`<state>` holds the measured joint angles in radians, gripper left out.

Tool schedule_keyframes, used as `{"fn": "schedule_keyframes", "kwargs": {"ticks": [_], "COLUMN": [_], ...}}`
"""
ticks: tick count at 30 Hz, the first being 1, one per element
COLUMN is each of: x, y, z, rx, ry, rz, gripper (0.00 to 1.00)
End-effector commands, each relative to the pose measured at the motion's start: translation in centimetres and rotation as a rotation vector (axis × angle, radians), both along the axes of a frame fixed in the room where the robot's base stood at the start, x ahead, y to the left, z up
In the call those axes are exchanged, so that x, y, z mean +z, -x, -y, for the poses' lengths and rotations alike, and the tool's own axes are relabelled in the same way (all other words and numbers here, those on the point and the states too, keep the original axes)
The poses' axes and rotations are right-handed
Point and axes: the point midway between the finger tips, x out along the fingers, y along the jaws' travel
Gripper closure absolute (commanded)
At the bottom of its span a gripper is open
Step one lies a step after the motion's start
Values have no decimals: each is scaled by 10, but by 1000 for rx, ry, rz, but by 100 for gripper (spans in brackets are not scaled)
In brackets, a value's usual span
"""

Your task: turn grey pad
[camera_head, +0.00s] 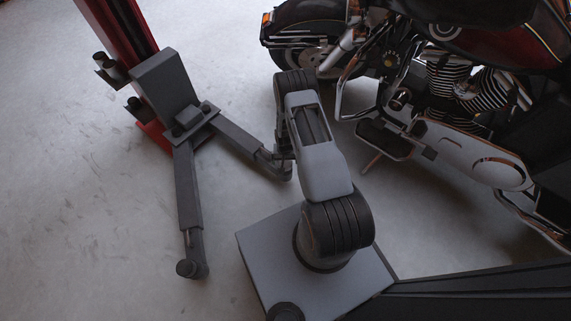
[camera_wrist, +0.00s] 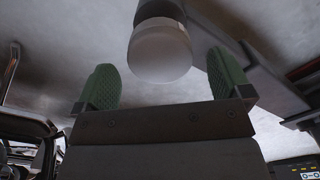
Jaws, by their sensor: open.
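The grey pad (camera_wrist: 160,50) is a short round piece, pale on its lower end, with a darker cylinder above it in the wrist view. My gripper (camera_wrist: 165,82) is open, with one green ridged finger on each side of the pad and visible gaps between. I see no finger touching it. Another dark pad (camera_head: 192,269) sits at the end of the near lift arm (camera_head: 186,185), clear of my arm.
A red lift post (camera_head: 104,27) with a grey carriage (camera_head: 166,84) stands at the upper left. A motorcycle (camera_head: 475,165) stands close on the right, near my arm. The concrete floor (camera_head: 70,220) at the left is clear.

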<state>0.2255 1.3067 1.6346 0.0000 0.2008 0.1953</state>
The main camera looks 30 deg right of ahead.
Motion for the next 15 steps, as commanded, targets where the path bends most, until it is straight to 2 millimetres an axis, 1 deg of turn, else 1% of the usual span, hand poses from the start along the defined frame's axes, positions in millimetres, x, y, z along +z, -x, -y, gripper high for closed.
{"fn": "schedule_keyframes", "kwargs": {"ticks": [1, 6, 15], "x": [-9, -20, -24], "y": [0, 0, 0], "z": [0, 0, 0], "rx": [0, 0, 1], "ry": [0, 0, 0], "rz": [-1, 1, 0], "gripper": [4, 4, 4]}}
